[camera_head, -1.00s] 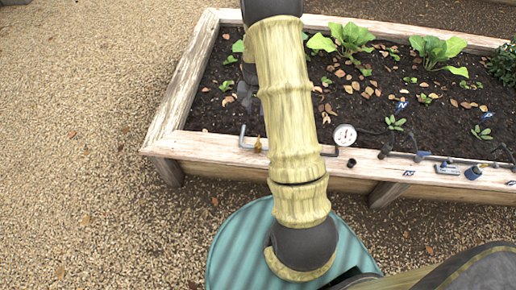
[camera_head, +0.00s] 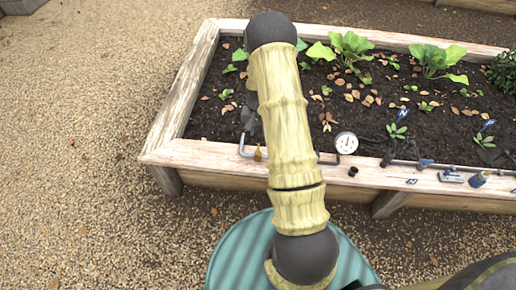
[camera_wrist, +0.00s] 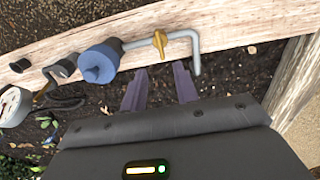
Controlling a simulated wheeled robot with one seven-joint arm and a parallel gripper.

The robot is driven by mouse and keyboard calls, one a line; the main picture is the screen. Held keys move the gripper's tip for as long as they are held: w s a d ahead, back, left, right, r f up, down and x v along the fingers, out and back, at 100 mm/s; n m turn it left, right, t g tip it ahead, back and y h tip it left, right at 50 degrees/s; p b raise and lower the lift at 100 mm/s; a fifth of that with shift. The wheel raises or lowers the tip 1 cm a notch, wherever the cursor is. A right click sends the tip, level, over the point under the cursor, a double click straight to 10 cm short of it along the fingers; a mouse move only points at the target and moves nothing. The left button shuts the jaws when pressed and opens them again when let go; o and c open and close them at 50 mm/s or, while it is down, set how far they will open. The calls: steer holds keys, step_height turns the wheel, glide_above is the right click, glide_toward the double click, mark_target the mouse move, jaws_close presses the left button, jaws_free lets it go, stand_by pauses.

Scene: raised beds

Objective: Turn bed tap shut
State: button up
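The bed tap is a small yellow handle (camera_wrist: 160,44) on a bent grey pipe (camera_wrist: 195,55) along the bed's wooden rim. In the wrist view the handle appears to stand across the pipe. The yellow handle also shows in the head view (camera_head: 258,154), just left of my arm. My gripper (camera_wrist: 160,68) is open, with its two purple fingers apart and nothing seen between them. In the wrist picture the fingertips lie just below the handle, one to either side, with no contact visible. In the head view my arm hides most of the gripper.
A blue cylindrical fitting (camera_wrist: 100,62) sits on the pipe left of the tap in the wrist view. A round white gauge (camera_head: 346,143) and several small fittings line the rim (camera_head: 200,153). Leafy plants (camera_head: 345,48) grow in the soil. Gravel (camera_head: 80,120) lies open at left.

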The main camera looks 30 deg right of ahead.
mark_target(258, 149)
step_height(258, 149, down, 11)
steer(key=shift+f+b, duration=0.1)
steer(key=shift+b, duration=0.65)
jaws_close()
